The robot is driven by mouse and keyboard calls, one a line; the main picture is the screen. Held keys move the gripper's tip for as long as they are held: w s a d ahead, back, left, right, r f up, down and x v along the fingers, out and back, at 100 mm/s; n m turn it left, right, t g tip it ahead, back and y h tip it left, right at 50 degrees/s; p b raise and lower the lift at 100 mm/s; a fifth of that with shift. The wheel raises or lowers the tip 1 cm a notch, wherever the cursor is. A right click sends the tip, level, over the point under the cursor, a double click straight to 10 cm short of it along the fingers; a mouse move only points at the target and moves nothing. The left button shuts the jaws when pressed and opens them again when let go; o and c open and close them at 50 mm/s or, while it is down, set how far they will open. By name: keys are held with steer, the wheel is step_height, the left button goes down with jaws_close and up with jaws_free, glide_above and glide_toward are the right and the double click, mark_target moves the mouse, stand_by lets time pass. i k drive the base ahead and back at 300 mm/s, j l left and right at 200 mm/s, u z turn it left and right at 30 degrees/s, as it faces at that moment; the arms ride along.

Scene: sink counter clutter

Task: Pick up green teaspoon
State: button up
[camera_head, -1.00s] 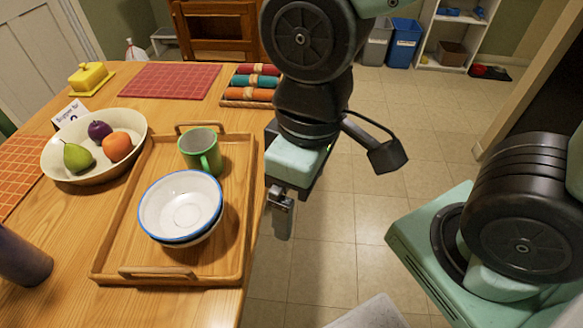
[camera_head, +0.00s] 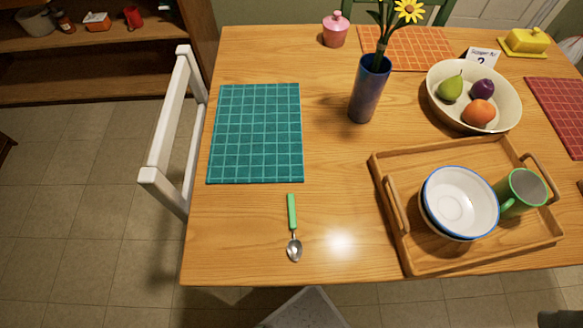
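The green teaspoon (camera_head: 292,213) lies on the wooden table near its front edge, just below the teal placemat. Its green handle points away from me and its metal bowl (camera_head: 294,250) points toward the front edge. Nothing covers it or touches it. My gripper is not in view now. A dark shape at the bottom right corner is too cropped to identify.
A teal placemat (camera_head: 256,133) lies behind the spoon. A wooden tray (camera_head: 408,254) with bowls (camera_head: 460,201) and a green mug (camera_head: 521,193) stands to the right. A blue vase (camera_head: 369,91) and fruit bowl (camera_head: 436,106) stand farther back. A white chair (camera_head: 168,140) is at left.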

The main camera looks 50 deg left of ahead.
mark_target(294, 247)
steer(key=k+u, duration=0.15)
steer(key=u, duration=1.1)
steer(key=i+l+u, duration=0.15)
steer(key=u, duration=0.4)
